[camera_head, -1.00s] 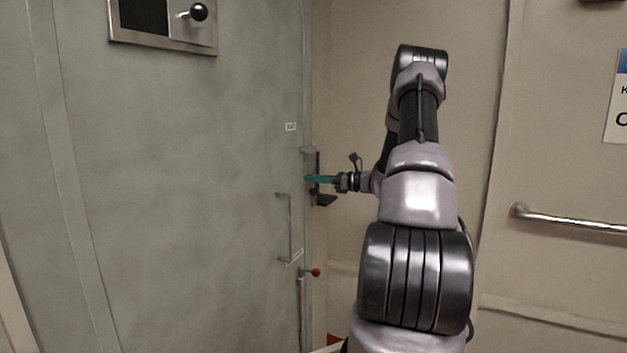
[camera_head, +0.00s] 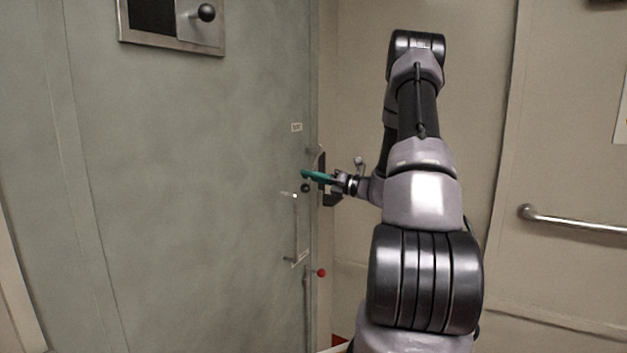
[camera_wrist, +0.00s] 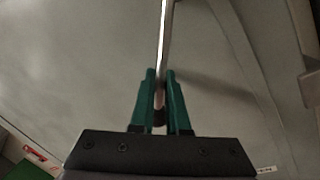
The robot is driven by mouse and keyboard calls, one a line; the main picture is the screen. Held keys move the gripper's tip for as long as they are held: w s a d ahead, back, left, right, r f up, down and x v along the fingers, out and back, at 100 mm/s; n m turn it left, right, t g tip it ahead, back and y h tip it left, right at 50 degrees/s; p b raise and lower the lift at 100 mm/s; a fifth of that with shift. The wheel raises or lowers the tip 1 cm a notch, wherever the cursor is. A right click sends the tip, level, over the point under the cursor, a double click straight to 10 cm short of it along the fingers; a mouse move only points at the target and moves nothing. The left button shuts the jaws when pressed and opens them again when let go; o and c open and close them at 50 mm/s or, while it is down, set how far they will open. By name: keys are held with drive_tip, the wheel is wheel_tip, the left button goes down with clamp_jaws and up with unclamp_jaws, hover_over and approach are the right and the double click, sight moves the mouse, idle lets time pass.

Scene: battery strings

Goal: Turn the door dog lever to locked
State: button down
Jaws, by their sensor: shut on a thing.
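The grey-green door (camera_head: 200,190) fills the left of the head view. My gripper (camera_head: 312,175), with teal fingers, is at the door's right edge, below a small label. In the wrist view, my gripper (camera_wrist: 160,95) is shut on a thin bright metal lever (camera_wrist: 165,40). The lever runs up from between the fingers, and its dark end shows low between them. In the head view the fingers hide much of the lever; a small dark knob (camera_head: 305,188) shows just below them. I cannot read a locked or unlocked mark.
A vertical pull handle (camera_head: 296,228) is on the door below my gripper. A lower lever with a red knob (camera_head: 321,272) is under it. A panel with a black knob (camera_head: 207,12) is at the top left. A metal handrail (camera_head: 570,220) runs along the right wall.

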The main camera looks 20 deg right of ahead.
drive_tip(key=r+m, duration=0.1)
drive_tip(key=s+a+r+m, duration=0.1)
drive_tip(key=m, duration=0.1)
drive_tip(key=shift+a+t, duration=0.15)
drive_tip(key=shift+t, duration=0.25)
drive_tip(key=m, duration=0.1)
drive_tip(key=r+m, duration=0.2)
drive_tip(key=shift+s+a+t, duration=0.25)
drive_tip(key=shift+a+t, duration=0.05)
drive_tip(key=shift+a, duration=0.05)
drive_tip(key=m, duration=0.1)
drive_tip(key=r+m+h, duration=0.1)
drive_tip(key=m, duration=0.1)
drive_tip(key=shift+s+a+r, duration=0.1)
drive_tip(key=shift+a+r, duration=0.05)
drive_tip(key=shift+r, duration=0.15)
drive_tip(key=shift+r+m+t+h, duration=0.3)
drive_tip(key=shift+r+m+t, duration=0.3)
drive_tip(key=shift+m, duration=0.4)
drive_tip(key=shift+r, duration=0.15)
drive_tip(key=c, duration=0.9)
unclamp_jaws()
drive_tip(key=shift+s, duration=0.1)
